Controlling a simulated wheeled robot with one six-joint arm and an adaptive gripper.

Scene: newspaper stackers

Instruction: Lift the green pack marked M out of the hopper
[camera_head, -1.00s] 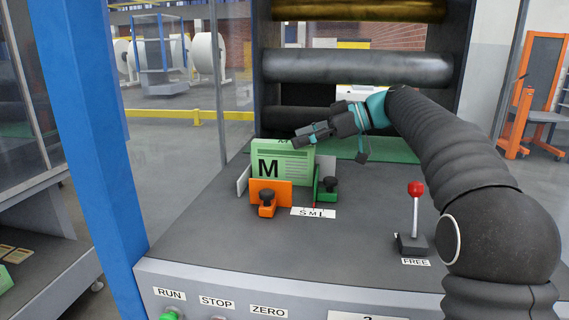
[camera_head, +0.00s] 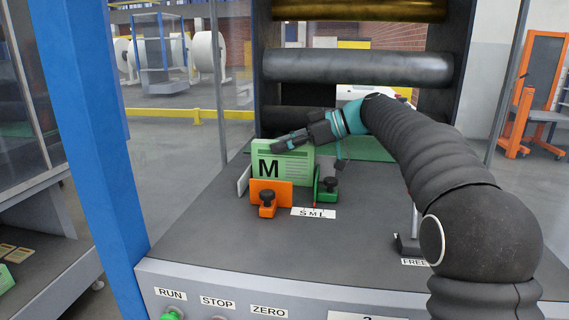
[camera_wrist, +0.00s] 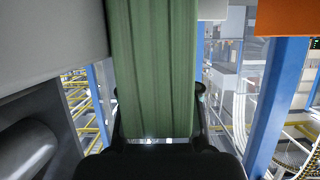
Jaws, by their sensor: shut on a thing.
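The green pack marked M (camera_head: 282,167) stands upright in the hopper on the machine's grey deck. The hopper shows an orange front plate (camera_head: 283,188) with a black knob, a green side plate (camera_head: 318,184) and a pale plate (camera_head: 243,179) at the left. My gripper (camera_head: 279,146) lies across the top of the pack, reaching in from the right, and is shut on it. In the wrist view the pack's green edge (camera_wrist: 153,70) fills the middle, between the two dark fingers (camera_wrist: 158,125). The pack's lower part is hidden behind the orange plate.
A label reading S M L (camera_head: 314,213) lies in front of the hopper. A lever base (camera_head: 408,244) marked FREE is at the right, its lever mostly behind my arm. Rollers (camera_head: 355,68) span the back. A blue post (camera_head: 88,150) stands at the left.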

